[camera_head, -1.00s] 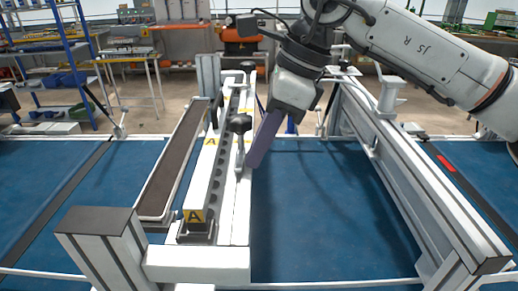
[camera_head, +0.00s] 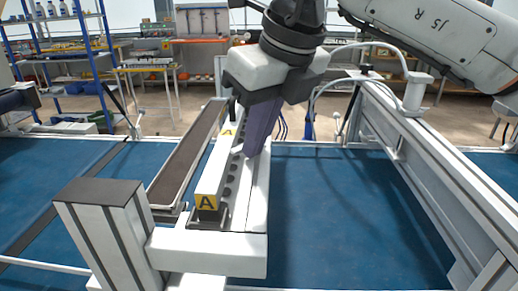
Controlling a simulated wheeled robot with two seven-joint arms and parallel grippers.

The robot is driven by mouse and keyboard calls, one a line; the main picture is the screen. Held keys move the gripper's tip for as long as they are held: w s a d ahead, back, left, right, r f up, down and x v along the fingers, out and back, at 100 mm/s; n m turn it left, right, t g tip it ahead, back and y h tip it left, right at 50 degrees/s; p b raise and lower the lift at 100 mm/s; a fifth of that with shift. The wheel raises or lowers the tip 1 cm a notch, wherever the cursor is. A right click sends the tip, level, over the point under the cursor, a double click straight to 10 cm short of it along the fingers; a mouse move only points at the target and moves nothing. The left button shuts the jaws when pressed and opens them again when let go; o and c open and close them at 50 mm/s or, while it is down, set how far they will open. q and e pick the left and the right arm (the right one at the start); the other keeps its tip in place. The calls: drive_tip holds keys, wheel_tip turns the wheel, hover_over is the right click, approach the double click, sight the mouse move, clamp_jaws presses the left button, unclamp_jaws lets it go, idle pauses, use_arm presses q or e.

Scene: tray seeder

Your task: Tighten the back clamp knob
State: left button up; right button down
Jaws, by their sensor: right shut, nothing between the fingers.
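My right gripper (camera_head: 250,153) comes down from the top centre, its purple fingers shut and empty. The fingertips are at the right side of the white rail marked with yellow "A" labels (camera_head: 208,203), over its row of dark holes. The gripper covers the far part of this rail, so I see neither the back clamp knob nor the other black knob clearly. A small dark upright piece (camera_head: 232,108) shows just left of the gripper. I cannot tell whether the fingers touch anything. My left gripper is not in view.
A long brown-lined tray (camera_head: 188,155) runs along the rail's left side. A grey post (camera_head: 105,225) stands at the front left. A thick aluminium beam (camera_head: 425,150) runs along the right. The blue bed (camera_head: 335,215) between is clear. Shelves (camera_head: 75,60) stand behind.

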sight(238, 149)
drive_tip(key=shift+a+m+h, duration=0.3)
drive_tip(key=shift+a+m, duration=0.2)
drive_tip(key=shift+m, duration=0.4)
drive_tip(key=shift+w+a, duration=0.3)
drive_tip(key=shift+a, duration=0.3)
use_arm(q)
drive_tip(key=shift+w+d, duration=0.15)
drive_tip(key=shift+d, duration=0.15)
use_arm(e)
drive_tip(key=shift+w+a, duration=0.2)
drive_tip(key=shift+a, duration=0.05)
drive_tip(key=shift+w+a, duration=0.15)
